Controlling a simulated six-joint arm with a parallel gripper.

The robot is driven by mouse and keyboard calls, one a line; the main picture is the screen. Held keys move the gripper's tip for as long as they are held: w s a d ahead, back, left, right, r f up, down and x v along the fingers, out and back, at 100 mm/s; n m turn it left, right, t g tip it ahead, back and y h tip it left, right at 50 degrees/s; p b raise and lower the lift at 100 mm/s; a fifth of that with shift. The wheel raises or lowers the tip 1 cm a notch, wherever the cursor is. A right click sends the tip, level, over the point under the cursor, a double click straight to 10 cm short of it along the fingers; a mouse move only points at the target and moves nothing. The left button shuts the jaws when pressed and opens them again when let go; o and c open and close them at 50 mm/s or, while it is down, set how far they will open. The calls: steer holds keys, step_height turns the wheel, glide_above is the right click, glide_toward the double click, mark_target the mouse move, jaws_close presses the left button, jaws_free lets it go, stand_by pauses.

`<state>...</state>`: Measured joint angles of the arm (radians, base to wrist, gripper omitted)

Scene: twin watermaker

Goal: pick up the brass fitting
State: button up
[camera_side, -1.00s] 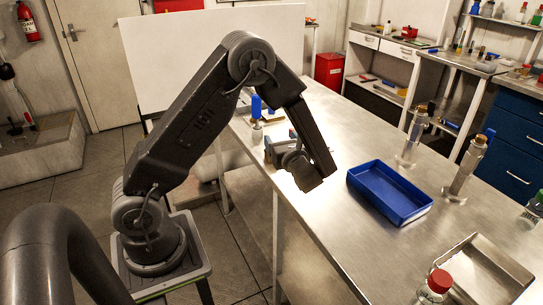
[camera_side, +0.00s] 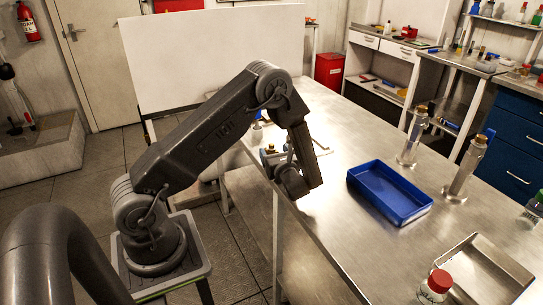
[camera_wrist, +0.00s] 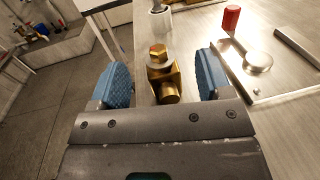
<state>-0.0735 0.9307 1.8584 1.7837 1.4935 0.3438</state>
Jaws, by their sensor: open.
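The brass fitting (camera_wrist: 158,68) shows in the wrist view, a gold-coloured block with a hex head on top and a round stub toward me. It lies between the two blue finger pads of my gripper (camera_wrist: 163,77), with a gap on each side. My gripper is open and empty. In the side view my gripper (camera_side: 276,160) is low over the near left edge of the steel bench; a small brassy spot there is likely the fitting (camera_side: 270,149), partly hidden by the arm.
A plate with a red-handled tool (camera_wrist: 231,19) and a round knob (camera_wrist: 258,61) lies right of the fitting. Behind it stands a whitish cylinder (camera_wrist: 161,22).

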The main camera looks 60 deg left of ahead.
steer(key=shift+w+a, duration=0.15)
steer(key=shift+a, duration=0.75)
steer(key=c, duration=1.3)
steer(key=shift+o, duration=0.2)
steer(key=shift+r, duration=0.1)
